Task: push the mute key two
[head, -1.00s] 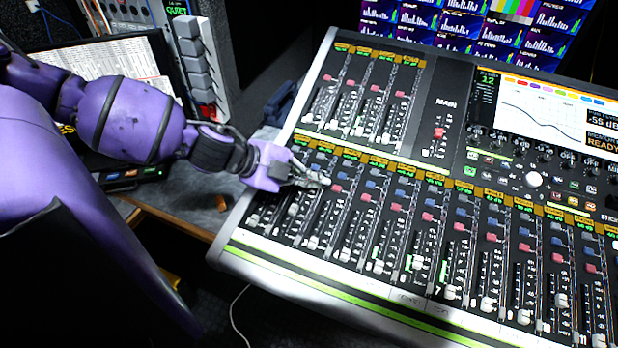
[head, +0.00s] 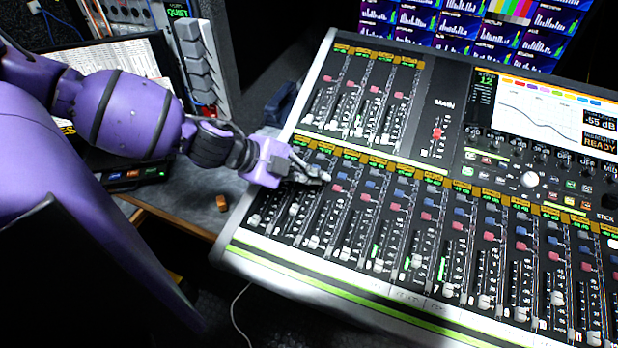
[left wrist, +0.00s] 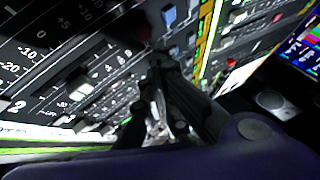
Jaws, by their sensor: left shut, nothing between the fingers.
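The mixing console (head: 290,268) has a row of channel strips with red mute keys and blue-grey keys. My left gripper (head: 321,178) is shut and empty, over the upper part of the left-hand strips. Its fingers cover the area where mute key two would be; I cannot make that key out in the head view. A red key (head: 337,188) shows just right of the fingertips. In the left wrist view, the shut fingers (left wrist: 158,62) point at the console face. A "2" label is at left there. I cannot tell whether the fingertips touch a key. My right gripper is not in view.
Fader caps stand along the lower strips. A touchscreen (head: 540,112) is at right and monitors (head: 430,20) stand behind. A laptop (head: 125,60) is beneath my left arm. A small orange block (head: 222,203) lies on the desk left of the console.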

